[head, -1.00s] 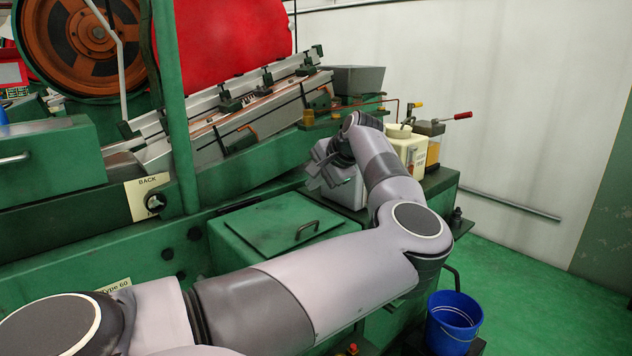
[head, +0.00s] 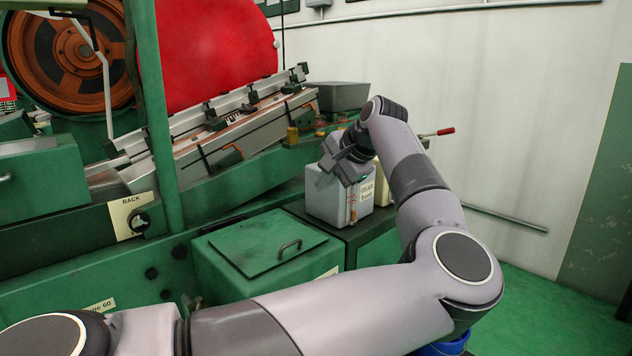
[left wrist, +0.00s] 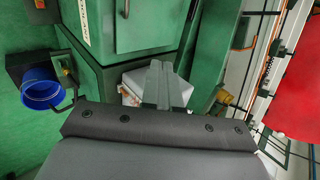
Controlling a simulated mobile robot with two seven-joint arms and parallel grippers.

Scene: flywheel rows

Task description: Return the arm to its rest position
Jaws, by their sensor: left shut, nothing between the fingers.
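My left arm reaches across the head view from the lower left and bends back at the elbow. My left gripper (head: 343,172) is shut and empty, in front of a grey box-shaped container (head: 322,202) with a small label. I cannot tell whether it touches the container. In the left wrist view the closed fingers (left wrist: 160,85) point up the picture, with a pale container (left wrist: 132,85) partly hidden behind them. My right gripper does not show.
A green machine with a hinged-lid box (head: 262,245) stands close under the arm. A blue bucket (head: 445,347) is mostly hidden under the elbow; it also shows in the left wrist view (left wrist: 40,88). Green floor is open at the right.

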